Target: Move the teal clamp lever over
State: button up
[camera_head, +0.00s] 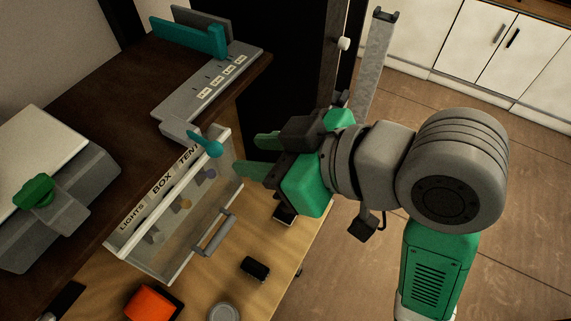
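A teal lever with a rounded end (207,144) sits at the near end of a grey slotted plate (190,101), just above the top edge of the clear-fronted box. A larger teal bar with an upright end (190,38) stands at the plate's far end. I cannot tell for certain which of these is the clamp lever. My gripper (248,155) is to the right of the near teal lever, pointing left towards it. Its two green fingers are apart, with nothing seen between them, and a gap shows between them and the lever.
The clear-fronted box (160,233), lettered LIGHTS BOX TENT, has a grey handle (215,236). A grey unit with a green knob (35,190) stands at left. An orange item (150,302) and a black item (255,268) lie on the lower wood surface. Open floor shows at right.

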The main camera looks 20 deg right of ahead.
aim_at(220, 150)
jog(key=b+x, duration=0.3)
jog(key=x, duration=0.4)
jog(key=shift+w+f, duration=0.15)
jog(key=shift+w, duration=0.1)
jog(key=shift+w+a+f, duration=0.1)
jog(key=shift+w+a, duration=0.15)
jog(key=shift+a, duration=0.05)
jog(key=shift+c, duration=0.4)
jog(key=c, duration=0.4)
jog(key=shift+w+a+r+p, duration=0.15)
jog(key=shift+r+p, duration=0.35)
jog(key=shift+r, duration=0.15)
jog(key=shift+w+a+r+p, duration=0.15)
jog(key=shift+r+p, duration=0.3)
jog(key=shift+r, duration=0.2)
jog(key=shift+w, duration=0.1)
jog(key=shift+a, duration=0.1)
jog(key=shift+w+a+r+p, duration=0.25)
jog(key=shift+w+r+p, duration=0.05)
jog(key=shift+r+p, duration=0.15)
jog(key=shift+w+a+r+p, duration=0.2)
jog(key=shift+w+r+p, duration=0.1)
jog(key=shift+r+p, duration=0.15)
jog(key=shift+a, duration=0.1)
jog(key=shift+w, duration=0.1)
